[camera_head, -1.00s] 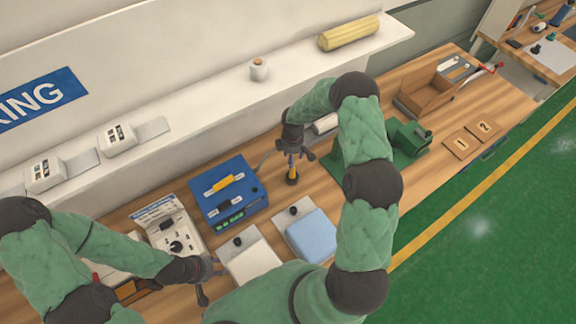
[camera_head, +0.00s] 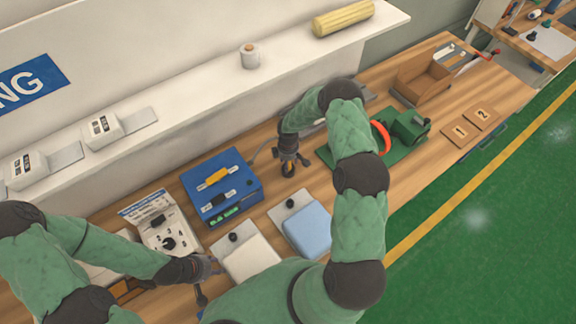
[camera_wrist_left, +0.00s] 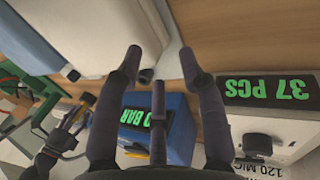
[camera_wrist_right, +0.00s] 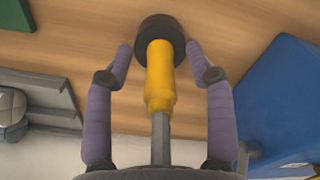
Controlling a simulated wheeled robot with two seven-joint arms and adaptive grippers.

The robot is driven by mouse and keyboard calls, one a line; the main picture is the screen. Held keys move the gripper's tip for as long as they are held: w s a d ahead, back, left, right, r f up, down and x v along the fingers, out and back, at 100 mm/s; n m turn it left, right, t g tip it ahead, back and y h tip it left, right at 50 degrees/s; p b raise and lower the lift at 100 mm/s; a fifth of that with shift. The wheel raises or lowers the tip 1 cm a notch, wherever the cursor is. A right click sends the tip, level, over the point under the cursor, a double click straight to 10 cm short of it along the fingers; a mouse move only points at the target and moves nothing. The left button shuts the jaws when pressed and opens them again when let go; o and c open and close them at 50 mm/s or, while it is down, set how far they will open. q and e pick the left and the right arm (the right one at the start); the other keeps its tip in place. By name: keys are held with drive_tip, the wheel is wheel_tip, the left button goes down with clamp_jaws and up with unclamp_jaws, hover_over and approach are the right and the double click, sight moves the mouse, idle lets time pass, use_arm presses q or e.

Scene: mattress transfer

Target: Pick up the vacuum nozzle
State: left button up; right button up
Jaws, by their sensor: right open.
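The vacuum nozzle (camera_wrist_right: 160,75) is a yellow body with a round black cup at its far end, in the right wrist view. My right gripper (camera_wrist_right: 159,49) is open, with one finger on each side of the nozzle and visible gaps between. In the head view my right gripper (camera_head: 289,163) is low over the bench and hides most of the nozzle, whose dark cup (camera_head: 288,171) shows below it. My left gripper (camera_head: 207,268) is over the near bench; in the left wrist view its spread fingers (camera_wrist_left: 160,54) hold nothing.
A blue box (camera_head: 222,188) stands left of my right gripper. A blue pad (camera_head: 308,230) and a white pad (camera_head: 246,258) lie nearer. A green fixture (camera_head: 409,126) with an orange-red ring (camera_head: 381,138) is to the right. A white shelf (camera_head: 200,100) runs behind.

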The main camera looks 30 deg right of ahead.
drive_tip(key=shift+r, duration=0.1)
clamp_jaws()
